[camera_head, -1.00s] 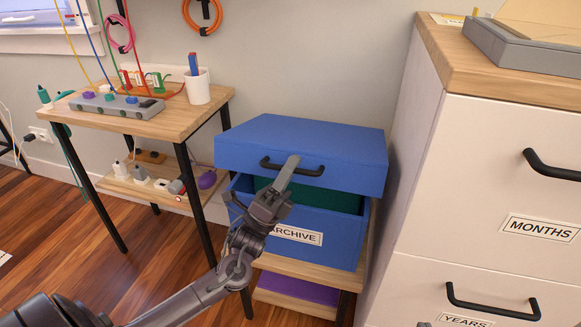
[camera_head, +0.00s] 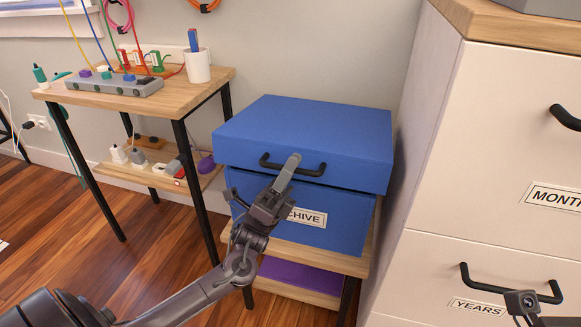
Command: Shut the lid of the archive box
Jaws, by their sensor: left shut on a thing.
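The blue archive box (camera_head: 340,233) stands on a small wooden shelf unit, with its label partly hidden behind my left gripper. Its blue lid (camera_head: 310,130) lies nearly level over the box, and only a thin dark line shows under its front edge. A black handle (camera_head: 312,171) is on the lid's front. My left gripper (camera_head: 290,167) is shut on this handle, in front of the box. Part of my right arm (camera_head: 525,305) shows at the bottom right corner; its fingertips are not clear there.
A wooden side table (camera_head: 205,84) with a power strip (camera_head: 115,85) and a white cup (camera_head: 197,66) stands at the left. A white filing cabinet (camera_head: 480,140) with black handles stands close on the right. A purple item (camera_head: 300,277) lies on the shelf below the box.

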